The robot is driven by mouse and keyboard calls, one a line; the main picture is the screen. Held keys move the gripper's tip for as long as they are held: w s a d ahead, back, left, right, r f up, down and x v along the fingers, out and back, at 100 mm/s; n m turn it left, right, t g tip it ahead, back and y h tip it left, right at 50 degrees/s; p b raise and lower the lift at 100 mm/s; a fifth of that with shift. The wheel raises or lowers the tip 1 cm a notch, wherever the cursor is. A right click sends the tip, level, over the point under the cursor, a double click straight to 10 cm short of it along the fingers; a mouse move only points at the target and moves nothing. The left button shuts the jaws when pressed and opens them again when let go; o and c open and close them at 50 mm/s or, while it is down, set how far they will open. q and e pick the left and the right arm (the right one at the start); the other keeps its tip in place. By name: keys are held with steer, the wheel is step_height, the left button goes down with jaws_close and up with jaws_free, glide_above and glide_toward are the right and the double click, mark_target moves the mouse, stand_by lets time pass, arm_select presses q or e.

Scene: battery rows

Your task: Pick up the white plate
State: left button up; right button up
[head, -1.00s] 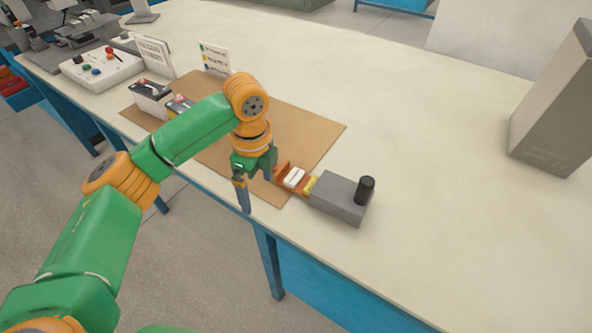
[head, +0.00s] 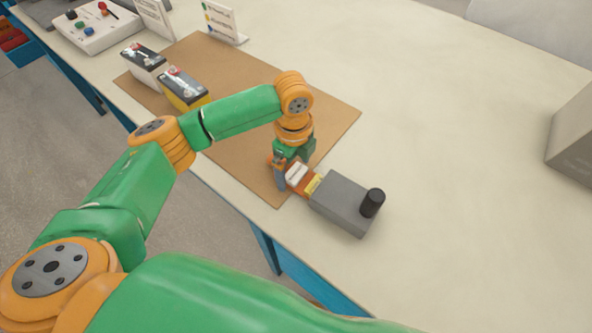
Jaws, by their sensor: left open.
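The white plate (head: 297,173) is a small pale piece lying on an orange-brown holder (head: 305,185) at the front edge of the brown mat. The holder joins a grey block with a black knob. My left gripper (head: 283,178) is open at the holder's left end, beside the white plate. The wrist hides part of the holder, and I cannot tell whether the fingers touch the plate. My right gripper is not in view.
The grey block (head: 344,203) with its black knob (head: 372,203) stands right of the holder. Two batteries, one white-sided (head: 143,64) and one yellow-sided (head: 183,89), stand on the brown mat (head: 235,165). A sign (head: 221,22) stands behind.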

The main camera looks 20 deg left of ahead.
arm_select(q)
steer(key=shift+r, duration=0.1)
steer(key=c, duration=1.3)
